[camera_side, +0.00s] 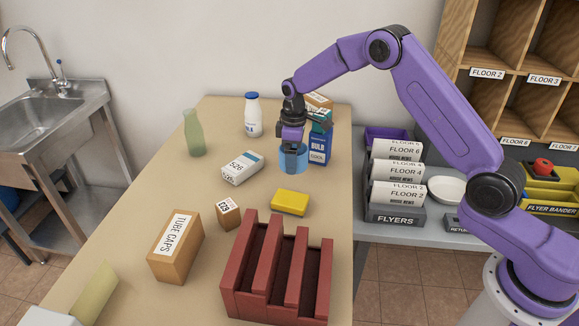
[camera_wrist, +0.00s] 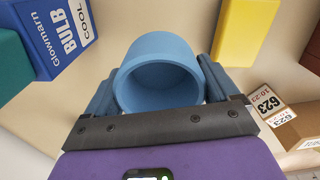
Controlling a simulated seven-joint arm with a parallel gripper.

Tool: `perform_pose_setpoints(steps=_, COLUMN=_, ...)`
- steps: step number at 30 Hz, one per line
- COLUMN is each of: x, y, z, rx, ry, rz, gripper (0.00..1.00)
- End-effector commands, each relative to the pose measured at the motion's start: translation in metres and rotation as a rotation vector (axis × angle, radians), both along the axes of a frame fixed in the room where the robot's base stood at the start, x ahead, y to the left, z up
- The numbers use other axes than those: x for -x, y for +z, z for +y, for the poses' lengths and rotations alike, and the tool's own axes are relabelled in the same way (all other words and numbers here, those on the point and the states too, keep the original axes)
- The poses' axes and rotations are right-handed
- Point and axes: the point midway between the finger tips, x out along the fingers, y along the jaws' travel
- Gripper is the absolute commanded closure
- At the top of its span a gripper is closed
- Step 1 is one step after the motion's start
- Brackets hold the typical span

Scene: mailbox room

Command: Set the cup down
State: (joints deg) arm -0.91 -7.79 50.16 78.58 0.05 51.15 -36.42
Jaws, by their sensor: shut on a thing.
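A blue cup (camera_wrist: 160,75) is between the two fingers of my gripper (camera_wrist: 160,92) in the wrist view, with its open mouth facing the camera. My gripper is shut on the cup. In the side view my gripper (camera_side: 293,147) points down over the table, and the blue cup (camera_side: 291,161) shows below it, partly covered by the fingers. The cup is close to the table top (camera_side: 225,215); I cannot tell whether its base touches it.
A blue bulb box (camera_side: 318,148) stands just right of the cup. A white carton (camera_side: 243,168) lies to the left, a yellow block (camera_side: 290,202) in front. A milk bottle (camera_side: 253,115) and green bottle (camera_side: 193,133) stand behind left. A red slotted rack (camera_side: 277,275) is at the front.

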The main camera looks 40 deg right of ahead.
Motion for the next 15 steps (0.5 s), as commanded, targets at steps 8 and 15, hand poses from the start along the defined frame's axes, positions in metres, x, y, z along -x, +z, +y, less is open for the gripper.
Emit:
perform_pose_setpoints(steps=8, x=-0.012, y=-0.014, z=0.001, rx=0.000, ry=-0.001, rz=0.000, gripper=0.41)
perform_pose_setpoints(steps=15, x=-0.016, y=-0.040, z=0.002, rx=0.000, ry=-0.001, rz=0.003, gripper=0.41)
